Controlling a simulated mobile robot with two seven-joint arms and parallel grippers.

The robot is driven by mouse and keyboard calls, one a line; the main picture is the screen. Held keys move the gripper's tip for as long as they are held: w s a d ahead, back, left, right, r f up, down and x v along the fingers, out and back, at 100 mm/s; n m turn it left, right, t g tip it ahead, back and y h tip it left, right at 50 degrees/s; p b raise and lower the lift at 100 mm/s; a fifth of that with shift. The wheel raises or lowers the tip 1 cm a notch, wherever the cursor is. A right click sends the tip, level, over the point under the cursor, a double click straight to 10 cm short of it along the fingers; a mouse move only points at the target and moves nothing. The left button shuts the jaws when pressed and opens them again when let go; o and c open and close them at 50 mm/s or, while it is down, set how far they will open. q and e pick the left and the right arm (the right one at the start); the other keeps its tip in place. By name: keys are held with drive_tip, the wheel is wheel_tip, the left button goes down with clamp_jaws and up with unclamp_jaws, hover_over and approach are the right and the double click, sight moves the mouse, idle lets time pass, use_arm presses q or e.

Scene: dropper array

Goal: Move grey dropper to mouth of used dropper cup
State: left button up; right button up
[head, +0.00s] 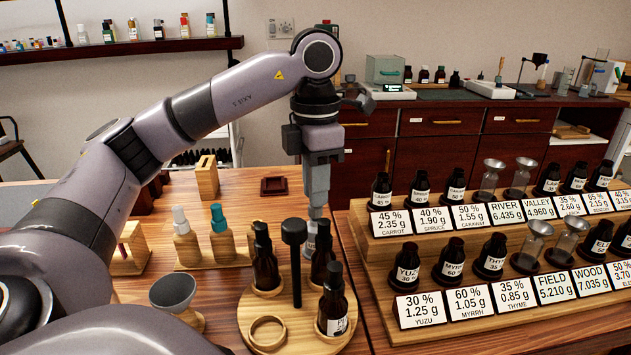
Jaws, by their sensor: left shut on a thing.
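My left gripper (317,205) points straight down above the back edge of the round wooden stand (250,325). Its jaws are shut on a slim grey thing, likely the grey dropper, which blends with the fingers and is mostly hidden. A pale glassy shape (310,240) shows just below the fingertips, partly behind the dark bottles; I cannot tell whether it is part of the dropper or a cup. I cannot clearly pick out the used dropper cup. My right gripper is out of view.
Dark bottles (265,262) and a black-knobbed post (294,235) stand close below the gripper. A stepped rack (385,250) of labelled bottles fills the right. Bare wood lies around the small dark tray (274,186).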

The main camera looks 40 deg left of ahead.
use_arm(q)
drive_tip(key=shift+f+b, duration=0.35)
drive_tip(key=shift+f, duration=0.35)
drive_tip(key=o, duration=0.7)
drive_tip(key=shift+r, duration=0.1)
drive_tip(key=shift+r+p, duration=1.7)
drive_tip(key=shift+r, duration=1.85)
